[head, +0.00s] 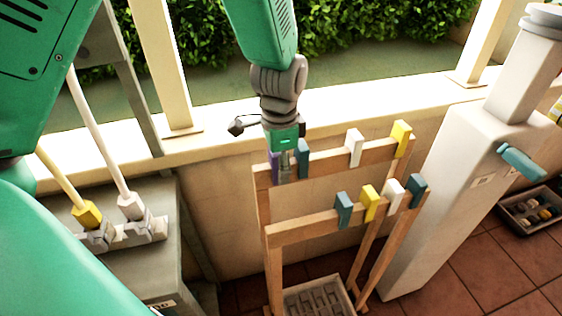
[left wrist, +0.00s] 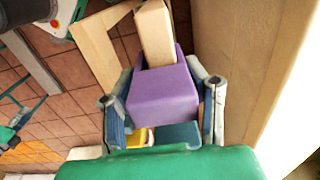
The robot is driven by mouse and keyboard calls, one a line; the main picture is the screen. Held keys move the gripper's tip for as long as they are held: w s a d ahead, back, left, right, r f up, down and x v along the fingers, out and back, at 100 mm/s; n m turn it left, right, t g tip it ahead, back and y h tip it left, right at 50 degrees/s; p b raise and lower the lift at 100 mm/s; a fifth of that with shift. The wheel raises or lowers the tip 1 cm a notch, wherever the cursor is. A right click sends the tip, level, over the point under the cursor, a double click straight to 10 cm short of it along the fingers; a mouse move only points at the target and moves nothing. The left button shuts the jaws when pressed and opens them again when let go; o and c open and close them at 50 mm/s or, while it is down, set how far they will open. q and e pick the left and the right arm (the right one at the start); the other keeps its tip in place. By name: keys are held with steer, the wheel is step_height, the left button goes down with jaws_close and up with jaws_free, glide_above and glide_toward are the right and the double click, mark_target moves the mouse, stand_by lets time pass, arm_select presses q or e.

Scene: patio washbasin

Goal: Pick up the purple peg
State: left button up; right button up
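The purple peg (head: 274,163) sits at the left end of the back rail of a wooden rack (head: 330,163), partly hidden by my left gripper (head: 287,166). In the left wrist view the purple peg (left wrist: 164,94) stands on the end of the wooden rail, between the two fingers of my left gripper (left wrist: 163,108). The fingers are spread on either side of the peg, and a gap shows at its right side. Contact on the left side is hard to tell. My right gripper is not in view.
A teal peg (head: 302,158) stands close beside the gripper. White (head: 354,147) and yellow (head: 401,138) pegs are further right on the back rail. The front rail holds several pegs. A wall (head: 215,215) runs behind the rack; a white pillar (head: 440,190) stands right.

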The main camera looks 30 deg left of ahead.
arm_select(q)
steer(key=shift+s+f, duration=0.15)
steer(key=shift+s, duration=0.05)
steer(key=shift+c, duration=0.4)
steer(key=shift+s+a+f, duration=0.1)
steer(key=shift+s+a, duration=0.05)
steer(key=shift+a, duration=0.7)
steer(key=shift+s+a, duration=0.1)
steer(key=shift+a, duration=0.15)
steer(key=shift+c, duration=0.4)
steer(key=shift+d+r, duration=0.35)
steer(key=shift+d, duration=0.1)
steer(key=r, duration=0.5)
steer(key=shift+w+d+p, duration=0.3)
steer(key=shift+d+p, duration=0.05)
steer(key=shift+p, duration=0.05)
steer(key=r, duration=0.2)
steer(key=a+r, duration=0.1)
steer(key=shift+s+r, duration=0.15)
steer(key=shift+r, duration=0.25)
steer(key=shift+a+r, duration=0.15)
steer(key=shift+r, duration=0.15)
steer(key=shift+d+r, duration=0.1)
steer(key=shift+d, duration=0.45)
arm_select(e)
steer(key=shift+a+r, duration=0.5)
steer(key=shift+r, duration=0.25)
